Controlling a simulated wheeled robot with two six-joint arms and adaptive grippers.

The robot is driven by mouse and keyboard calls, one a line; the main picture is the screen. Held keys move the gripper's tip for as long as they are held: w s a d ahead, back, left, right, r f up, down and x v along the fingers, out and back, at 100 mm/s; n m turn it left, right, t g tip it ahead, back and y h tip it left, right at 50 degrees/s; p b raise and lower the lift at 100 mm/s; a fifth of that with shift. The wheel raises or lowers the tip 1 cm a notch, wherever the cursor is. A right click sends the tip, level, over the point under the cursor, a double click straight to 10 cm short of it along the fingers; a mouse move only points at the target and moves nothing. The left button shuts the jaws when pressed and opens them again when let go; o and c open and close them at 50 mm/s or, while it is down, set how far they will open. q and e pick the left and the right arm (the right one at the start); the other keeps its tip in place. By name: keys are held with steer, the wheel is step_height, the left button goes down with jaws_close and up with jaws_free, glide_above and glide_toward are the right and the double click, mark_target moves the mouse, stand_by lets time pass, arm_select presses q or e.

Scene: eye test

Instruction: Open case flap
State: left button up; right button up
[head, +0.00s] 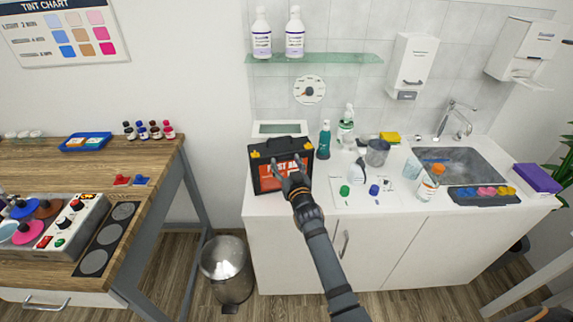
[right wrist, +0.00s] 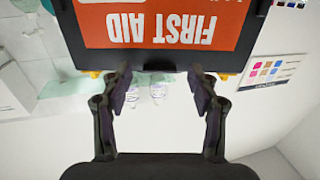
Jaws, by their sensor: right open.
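The case (head: 266,183) is black with an orange front label, partly hidden by my gripper, and yellow latches on its upper edge. It stands upright at the left of the white counter. Its flap looks shut. In the right wrist view the case (right wrist: 165,61) fills the top, its orange FIRST AID label upside down, with yellow bits at its edge. My right gripper (head: 287,168) is in front of the case's upper front. Its fingers (right wrist: 160,85) are spread and empty, tips close to the case's edge; I cannot tell whether they touch.
Bottles (head: 325,140), a grey cup (head: 377,153) and small capped items stand right of the case. A pale device (head: 280,128) is behind it. A glass shelf (head: 315,59) hangs above. A bin (head: 227,268) stands on the floor, and a wooden workbench (head: 150,160) is left.

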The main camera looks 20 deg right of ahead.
jaws_close()
stand_by(0.4)
